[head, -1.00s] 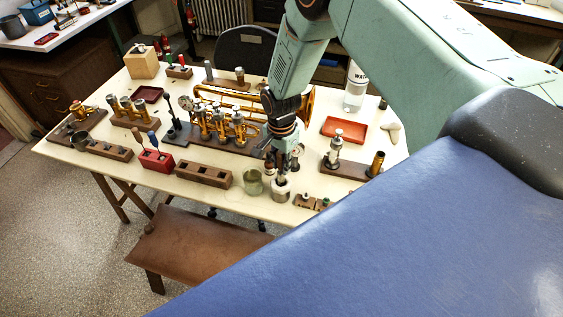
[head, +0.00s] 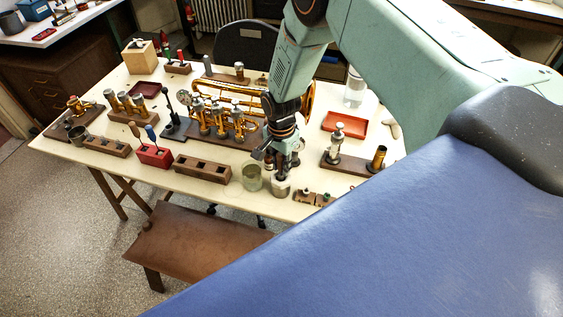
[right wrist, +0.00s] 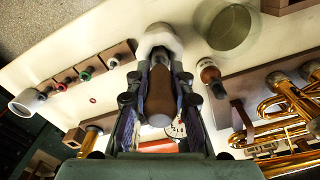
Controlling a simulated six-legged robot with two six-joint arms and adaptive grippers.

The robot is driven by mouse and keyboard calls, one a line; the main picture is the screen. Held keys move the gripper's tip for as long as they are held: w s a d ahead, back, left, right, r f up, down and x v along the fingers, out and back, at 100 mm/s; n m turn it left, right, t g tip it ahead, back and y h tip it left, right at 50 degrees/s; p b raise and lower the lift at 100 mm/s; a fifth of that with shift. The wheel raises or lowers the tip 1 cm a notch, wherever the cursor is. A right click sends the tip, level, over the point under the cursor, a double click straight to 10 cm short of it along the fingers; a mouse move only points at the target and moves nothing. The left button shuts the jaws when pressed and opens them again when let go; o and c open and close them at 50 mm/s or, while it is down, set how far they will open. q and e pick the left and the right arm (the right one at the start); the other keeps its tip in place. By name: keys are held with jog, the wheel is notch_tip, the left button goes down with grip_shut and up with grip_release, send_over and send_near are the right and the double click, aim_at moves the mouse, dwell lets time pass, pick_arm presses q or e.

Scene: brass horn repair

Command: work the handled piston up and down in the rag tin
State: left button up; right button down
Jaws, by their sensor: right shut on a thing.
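The rag tin (head: 281,188) is a small pale round tin near the table's front edge, just right of a greenish glass jar. My right gripper (head: 283,172) points down directly above it. In the right wrist view, my right gripper (right wrist: 160,88) is shut on the piston's brown handle (right wrist: 160,98), which lies between the fingers. The tin's pale rim (right wrist: 158,40) shows just beyond the fingertips. The piston's lower end is hidden, so I cannot tell how deep it sits. My left gripper is not in view.
The glass jar (head: 252,178) stands close left of the tin. A small block with coloured caps (head: 312,199) lies close right. Behind are a brass horn (head: 308,98), a valve stand (head: 340,160) and a red tray (head: 345,125). A wooden block (head: 203,168) lies left.

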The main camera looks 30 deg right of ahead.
aim_at(281, 155)
jog(key=shift+r+p, duration=1.75)
jog(key=shift+p, duration=0.05)
jog(key=shift+f, duration=0.2)
jog(key=shift+f+b, duration=1.4)
jog(key=shift+f, duration=0.35)
jog(key=shift+r+p, duration=1.8)
jog(key=shift+r, duration=0.1)
jog(key=shift+r, duration=0.1)
jog(key=shift+r+p, duration=1.45)
jog(key=shift+r, duration=1.4)
